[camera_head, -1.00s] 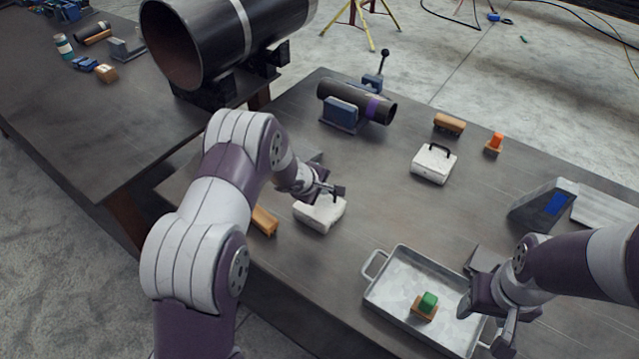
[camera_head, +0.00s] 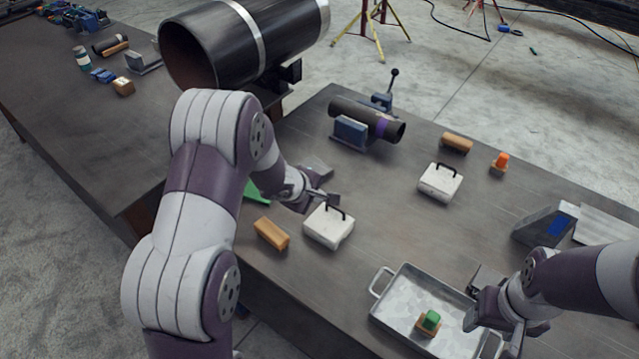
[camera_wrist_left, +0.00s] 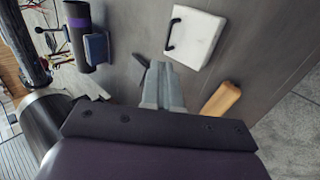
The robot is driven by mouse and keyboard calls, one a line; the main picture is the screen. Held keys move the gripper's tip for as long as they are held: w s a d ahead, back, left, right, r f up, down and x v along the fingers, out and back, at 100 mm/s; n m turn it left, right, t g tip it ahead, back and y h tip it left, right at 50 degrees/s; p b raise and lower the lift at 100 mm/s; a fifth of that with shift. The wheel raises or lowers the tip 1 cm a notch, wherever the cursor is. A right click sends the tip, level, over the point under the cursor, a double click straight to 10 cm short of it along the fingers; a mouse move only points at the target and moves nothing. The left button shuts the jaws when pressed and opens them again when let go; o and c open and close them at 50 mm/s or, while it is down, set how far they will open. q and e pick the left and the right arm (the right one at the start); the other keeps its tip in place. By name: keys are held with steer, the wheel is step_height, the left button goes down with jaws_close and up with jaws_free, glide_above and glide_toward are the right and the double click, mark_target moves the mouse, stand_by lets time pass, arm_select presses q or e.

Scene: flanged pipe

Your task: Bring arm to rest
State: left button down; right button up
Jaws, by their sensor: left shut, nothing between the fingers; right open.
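My left arm comes in from the left in the head view. Its gripper (camera_head: 328,200) is shut and empty, above the table close to a white block with a black handle (camera_head: 328,228). In the left wrist view the shut fingers (camera_wrist_left: 162,85) show below that white block (camera_wrist_left: 195,38), apart from it. My right gripper (camera_head: 492,318) is open at the right side of the metal tray (camera_head: 388,318). A small wooden block with a green top (camera_head: 429,321) sits in the tray. The right fingers partly hide the tray's right side.
A wooden block (camera_head: 271,233) lies near the left arm. A second white handled block (camera_head: 440,182), another wooden block (camera_head: 457,142) and an orange-topped piece (camera_head: 500,163) stand farther back. A dark pipe with a purple band (camera_head: 366,118) rests on a blue support. A large pipe (camera_head: 240,40) is at the back.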

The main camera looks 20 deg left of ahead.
arm_select(q)
steer(key=s+a+f+m+g+y, duration=0.2)
steer(key=s+a+m+g+y, duration=0.25)
steer(key=s+m, duration=0.6)
steer(key=s+d+r+m+g+h+b, duration=0.1)
steer(key=s+d+r+m+b, duration=0.1)
steer(key=s, duration=0.5)
steer(key=s+d+r+m+h+b, duration=0.1)
steer(key=s+d+r+m+b, duration=0.1)
steer(key=s, duration=0.5)
steer(key=shift+s+d+r+g, duration=0.15)
steer(key=shift+d+r+g, duration=0.25)
steer(key=shift+d, duration=0.4)
steer(key=shift+s+r, duration=0.1)
steer(key=shift+s, duration=0.1)
steer(key=shift+w, duration=0.1)
